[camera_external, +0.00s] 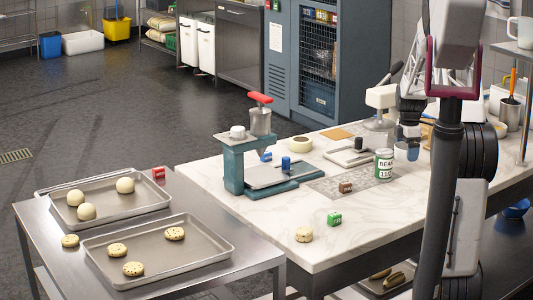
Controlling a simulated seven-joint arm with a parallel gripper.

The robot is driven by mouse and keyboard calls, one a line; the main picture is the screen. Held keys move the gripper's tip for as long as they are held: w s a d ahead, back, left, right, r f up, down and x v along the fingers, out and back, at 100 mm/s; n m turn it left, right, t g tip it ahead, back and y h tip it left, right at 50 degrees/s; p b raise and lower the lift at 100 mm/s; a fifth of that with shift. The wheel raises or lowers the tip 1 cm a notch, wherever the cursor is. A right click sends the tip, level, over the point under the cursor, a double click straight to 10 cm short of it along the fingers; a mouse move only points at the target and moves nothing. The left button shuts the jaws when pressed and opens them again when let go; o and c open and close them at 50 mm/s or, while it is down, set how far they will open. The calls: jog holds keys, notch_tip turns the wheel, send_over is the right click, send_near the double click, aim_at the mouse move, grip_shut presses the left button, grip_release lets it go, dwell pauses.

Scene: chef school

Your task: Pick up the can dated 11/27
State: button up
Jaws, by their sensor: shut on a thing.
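A white and green can labelled "BEANS" (384,165) stands upright on the marble worktop (345,221). Smaller print below its name is too small to read. My gripper (408,143) is behind and to the right of this can, partly hidden by my own arm. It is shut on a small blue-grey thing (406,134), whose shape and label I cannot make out. I cannot tell whether that thing is a can or whether it touches the worktop. No date is legible.
A teal press with a red handle (234,165) stands at the worktop's left. Small boxes, brown (345,187) and green (334,219), and a cookie (304,234) lie in front of the can. Metal trays (160,251) hold dough and cookies on the left table.

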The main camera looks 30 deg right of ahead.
aim_at(405, 146)
jog(key=shift+w+d+f, duration=0.1)
jog(key=shift+w+d, duration=0.55)
jog(key=shift+w, duration=0.2)
jog(key=shift+w+d+f, duration=0.1)
jog(key=shift+w+d, duration=0.5)
jog(key=shift+w, duration=0.25)
jog(key=shift+f, duration=0.1)
jog(key=shift+f, duration=1.65)
jog(key=shift+f, duration=0.15)
jog(key=o, duration=0.7)
notch_tip(405, 146, up, 12)
jog(key=shift+r, duration=0.15)
